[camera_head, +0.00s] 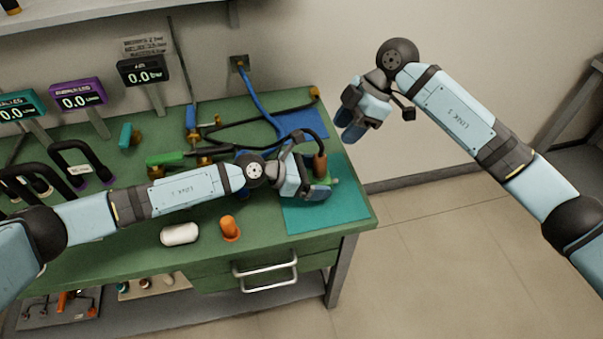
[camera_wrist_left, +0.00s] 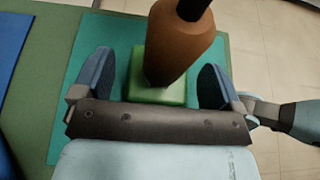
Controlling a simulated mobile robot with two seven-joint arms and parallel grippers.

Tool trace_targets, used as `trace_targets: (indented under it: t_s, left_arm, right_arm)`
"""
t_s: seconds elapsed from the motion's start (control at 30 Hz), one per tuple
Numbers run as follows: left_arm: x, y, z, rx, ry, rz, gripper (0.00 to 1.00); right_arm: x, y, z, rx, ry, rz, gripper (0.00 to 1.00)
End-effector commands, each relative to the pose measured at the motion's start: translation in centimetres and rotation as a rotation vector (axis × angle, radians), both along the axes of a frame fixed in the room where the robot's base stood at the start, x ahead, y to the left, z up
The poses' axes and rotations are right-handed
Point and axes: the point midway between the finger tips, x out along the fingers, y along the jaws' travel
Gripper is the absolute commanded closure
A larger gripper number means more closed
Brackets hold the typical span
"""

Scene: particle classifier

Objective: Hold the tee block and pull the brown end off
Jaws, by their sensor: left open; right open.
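The green tee block (camera_wrist_left: 163,84) sits over the teal mat, with the brown end (camera_wrist_left: 182,40) standing up from it and a black hose at its top. The brown end also shows in the head view (camera_head: 320,163), where my left gripper partly hides the block. My left gripper (camera_head: 312,190) is open, its two fingers on either side of the green block with gaps between in the left wrist view. My right gripper (camera_head: 352,118) is open and empty in the air, beyond the table's right edge, above and to the right of the block.
The teal mat (camera_head: 300,220) lies at the green table's right end. A black hose and a blue hose (camera_head: 262,112) run behind my left arm. A white capsule (camera_head: 180,234) and an orange piece (camera_head: 230,228) lie in front of it. Meters stand at the back left.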

Motion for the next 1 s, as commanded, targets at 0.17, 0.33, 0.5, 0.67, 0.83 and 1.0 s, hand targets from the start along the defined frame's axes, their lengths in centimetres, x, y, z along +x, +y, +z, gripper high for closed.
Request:
trace_targets:
  t_s: [0.17,0.33,0.5,0.67,0.83,1.0]
  left_arm:
    - [0.5,-1.3,-0.5,-0.001,0.000,0.001,0.08]
    - [0.6,-1.6,-0.6,-0.001,0.000,0.001,0.08]
    - [0.6,-1.6,-0.7,-0.001,0.000,0.001,0.13]
    - [0.6,-1.6,-0.7,0.000,0.001,0.001,0.50]
    - [0.6,-1.6,-0.7,0.000,0.001,0.001,0.55]
    - [0.5,-1.6,-0.7,0.000,0.001,0.001,0.86]
  right_arm:
    - [0.0,0.0,0.0,0.000,0.000,0.000,0.57]
    - [0.0,0.0,0.0,0.000,0.000,0.000,0.57]
    - [0.0,0.0,0.0,0.000,0.000,0.000,0.57]
    - [0.0,0.0,0.0,0.000,0.000,0.000,0.57]
    - [0.0,0.0,0.0,0.000,0.000,0.000,0.57]
    - [0.0,0.0,0.0,0.000,0.000,0.000,0.57]
